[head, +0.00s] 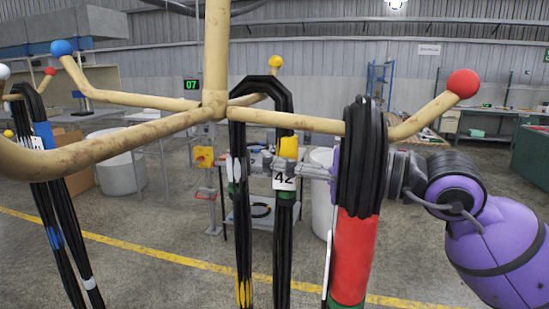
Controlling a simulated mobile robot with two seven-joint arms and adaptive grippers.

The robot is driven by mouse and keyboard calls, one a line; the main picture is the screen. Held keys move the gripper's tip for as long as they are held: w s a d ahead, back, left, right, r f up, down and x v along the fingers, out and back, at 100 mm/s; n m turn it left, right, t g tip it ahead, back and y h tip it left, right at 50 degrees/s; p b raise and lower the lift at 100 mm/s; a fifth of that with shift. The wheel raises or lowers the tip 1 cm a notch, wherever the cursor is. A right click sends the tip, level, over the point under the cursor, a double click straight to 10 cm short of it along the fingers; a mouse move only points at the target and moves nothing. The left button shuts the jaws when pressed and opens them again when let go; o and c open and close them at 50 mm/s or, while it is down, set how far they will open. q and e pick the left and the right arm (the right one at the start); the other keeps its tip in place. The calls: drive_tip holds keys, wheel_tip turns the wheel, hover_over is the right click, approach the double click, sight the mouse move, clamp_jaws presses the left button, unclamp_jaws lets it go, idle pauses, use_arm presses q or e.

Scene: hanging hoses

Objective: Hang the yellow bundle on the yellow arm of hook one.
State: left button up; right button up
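The yellow bundle (238,215) is a looped black hose with a yellow band, yellow tape low down and a tag reading 42. It hangs upright, its loop top close by the yellow-tipped arm (274,62) at the back of the hook stand. The loop overlaps that arm in the picture; I cannot tell whether it rests on it. My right gripper (268,162) reaches in from the right, behind the red bundle, and appears shut on the yellow bundle below its loop. Part of the gripper is hidden. My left gripper is not in view.
A black and red bundle (355,240) hangs on the red-tipped arm (462,84), close in front of my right wrist. The blue-tipped arm (62,48) is bare. Another black bundle (62,220) hangs at left. A trolley (262,212) stands behind.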

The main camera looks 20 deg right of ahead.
drive_tip(key=o, duration=0.4)
drive_tip(key=v, duration=1.2)
